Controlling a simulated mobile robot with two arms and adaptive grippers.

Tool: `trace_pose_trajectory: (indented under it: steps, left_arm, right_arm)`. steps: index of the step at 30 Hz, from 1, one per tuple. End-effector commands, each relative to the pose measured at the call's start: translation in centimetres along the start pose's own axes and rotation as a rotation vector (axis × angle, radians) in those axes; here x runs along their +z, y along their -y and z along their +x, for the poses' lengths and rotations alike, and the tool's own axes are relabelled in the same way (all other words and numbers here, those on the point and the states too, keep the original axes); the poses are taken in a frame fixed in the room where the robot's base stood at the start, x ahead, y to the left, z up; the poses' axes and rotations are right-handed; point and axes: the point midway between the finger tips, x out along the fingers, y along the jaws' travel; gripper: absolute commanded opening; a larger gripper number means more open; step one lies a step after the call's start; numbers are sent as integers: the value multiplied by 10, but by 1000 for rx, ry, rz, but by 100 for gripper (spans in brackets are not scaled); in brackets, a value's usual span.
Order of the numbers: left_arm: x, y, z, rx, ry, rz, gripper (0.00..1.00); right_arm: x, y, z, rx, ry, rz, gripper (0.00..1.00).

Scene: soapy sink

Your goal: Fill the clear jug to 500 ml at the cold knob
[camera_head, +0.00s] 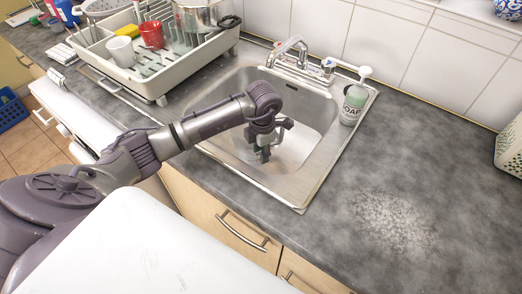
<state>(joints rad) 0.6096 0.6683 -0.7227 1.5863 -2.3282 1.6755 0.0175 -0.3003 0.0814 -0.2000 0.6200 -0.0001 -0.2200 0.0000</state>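The tap (290,50) stands at the back rim of the steel sink (220,95). A knob with a blue mark (328,64) sits to the right of its spout. My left gripper (268,148) points down inside the sink area, in front of the tap and apart from the knob. Its fingers are small and partly overlapped by its own body, so I cannot tell whether they are open or shut. A pale patch (300,148) shows on the sink floor beside it. I cannot make out the clear jug for certain. My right gripper is out of view.
A soap bottle (354,104) stands on the sink's right rim. The counter right of the sink is mostly clear, with a whitish speckled patch (395,222).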

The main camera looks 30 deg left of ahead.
Motion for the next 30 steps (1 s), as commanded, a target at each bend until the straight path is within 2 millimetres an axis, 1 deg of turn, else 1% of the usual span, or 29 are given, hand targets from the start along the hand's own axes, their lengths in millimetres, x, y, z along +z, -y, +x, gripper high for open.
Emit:
trace_pose_trajectory:
  steps: [6,8,10,14,18,21,25,30]
  left_arm:
    - [0,0,-1,0,-1,0,36]
    - [0,0,-4,1,0,1,36]
    - [1,0,-12,1,2,1,36]
    - [1,-1,-36,3,4,1,36]
    - [1,-1,-67,4,5,2,36]
    - [1,-1,-87,3,3,1,36]
    - [1,0,-106,1,2,1,36]
    - [0,0,-119,1,0,0,36]
  right_arm:
    - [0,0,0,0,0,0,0]
    - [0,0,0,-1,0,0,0]
    - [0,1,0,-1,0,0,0]
    - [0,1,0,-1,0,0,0]
    - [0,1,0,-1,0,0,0]
    - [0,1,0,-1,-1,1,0]
    - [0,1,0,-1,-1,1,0]
    - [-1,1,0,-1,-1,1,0]
